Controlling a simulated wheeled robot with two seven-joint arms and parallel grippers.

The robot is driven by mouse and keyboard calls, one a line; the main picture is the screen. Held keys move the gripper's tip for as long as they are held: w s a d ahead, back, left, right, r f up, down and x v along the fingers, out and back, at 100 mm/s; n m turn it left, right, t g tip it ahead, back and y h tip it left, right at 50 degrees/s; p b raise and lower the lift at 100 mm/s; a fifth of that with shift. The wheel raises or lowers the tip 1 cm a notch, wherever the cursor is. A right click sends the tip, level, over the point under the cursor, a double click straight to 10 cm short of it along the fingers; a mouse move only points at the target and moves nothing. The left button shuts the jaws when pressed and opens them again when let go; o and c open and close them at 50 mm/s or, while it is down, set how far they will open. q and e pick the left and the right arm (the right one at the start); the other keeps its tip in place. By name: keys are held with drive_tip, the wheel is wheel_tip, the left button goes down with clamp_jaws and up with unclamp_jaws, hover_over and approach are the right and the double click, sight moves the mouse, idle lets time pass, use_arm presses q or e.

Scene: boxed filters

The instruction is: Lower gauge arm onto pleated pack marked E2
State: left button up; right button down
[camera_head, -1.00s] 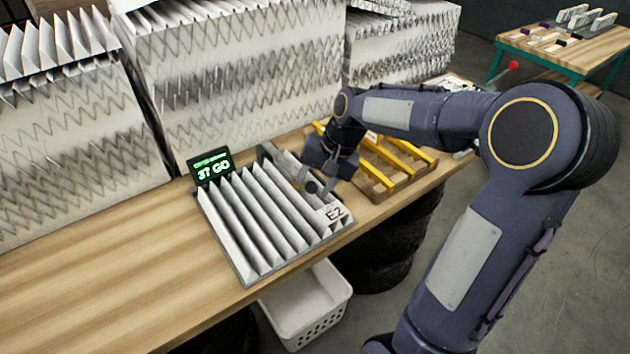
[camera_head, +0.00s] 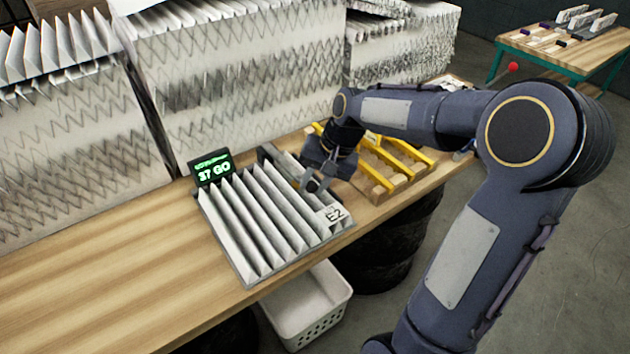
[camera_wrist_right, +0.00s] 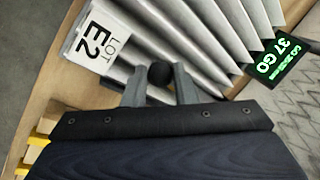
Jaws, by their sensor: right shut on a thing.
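The pleated pack (camera_head: 262,222) lies on the bench, its white pleats facing up and its E2 label (camera_head: 331,215) at the near right corner. The label also shows in the wrist view (camera_wrist_right: 95,38). The grey gauge arm (camera_head: 277,157) runs along the pack's right side, partly hidden by my right gripper (camera_head: 314,184). In the wrist view, the right gripper's fingers (camera_wrist_right: 160,84) are shut on its dark round knob (camera_wrist_right: 159,73), over the pack's edge. I cannot tell whether the gauge arm touches the pleats. My left gripper is out of view.
A display (camera_head: 212,168) reading 37 GO stands at the pack's back left corner. A wooden rack with yellow bars (camera_head: 395,165) sits right of the pack. Tall pleated stacks (camera_head: 235,80) line the back. The bench (camera_head: 90,290) is clear at left. A white basket (camera_head: 305,305) is below.

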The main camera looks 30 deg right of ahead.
drive_tip(key=r+p, duration=0.1)
drive_tip(key=r, duration=0.1)
drive_tip(key=w+r+p, duration=0.1)
drive_tip(key=r+p, duration=0.1)
drive_tip(key=w+r+p, duration=0.1)
drive_tip(key=r, duration=0.2)
drive_tip(key=shift+w+r, duration=0.1)
drive_tip(key=shift+w, duration=0.2)
drive_tip(key=c, duration=1.6)
unclamp_jaws()
drive_tip(key=shift+s, duration=0.1)
drive_tip(key=o, duration=0.4)
drive_tip(key=shift+w+a+f, duration=0.1)
drive_tip(key=shift+w+f, duration=0.15)
drive_tip(key=shift+o, duration=0.2)
drive_tip(key=shift+s, duration=0.15)
drive_tip(key=shift+r, duration=0.15)
drive_tip(key=v, duration=0.7)
drive_tip(key=shift+s+r, duration=0.15)
drive_tip(key=shift+r, duration=0.05)
